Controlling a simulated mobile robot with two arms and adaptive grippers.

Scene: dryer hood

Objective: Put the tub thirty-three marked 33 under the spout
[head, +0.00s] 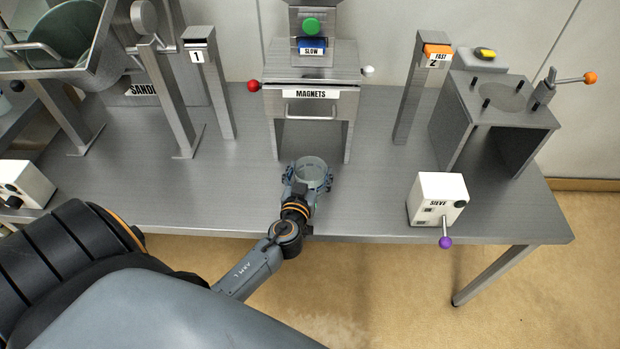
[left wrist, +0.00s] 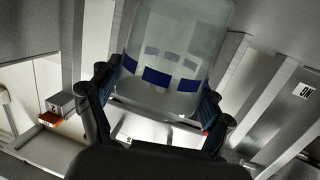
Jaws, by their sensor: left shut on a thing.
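A clear greyish tub (head: 312,169) with blue patches around it is held in my left gripper (head: 308,179), in front of the opening below the MAGNETS box (head: 311,106). In the left wrist view the tub (left wrist: 180,40) sits between the two fingers of the gripper (left wrist: 163,88), one on each side. I cannot read a number on the tub. I cannot tell whether its base touches the table. No spout shows clearly; the underside of the MAGNETS box is hidden in the head view. My right gripper is not in view.
The metal table (head: 370,210) is clear around the tub. The MAGNETS box stands on two side legs. A white SIEVE box (head: 437,198) with a purple knob stands at the right. Posts marked 1 (head: 212,85) and 2 (head: 422,90) flank the MAGNETS box.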

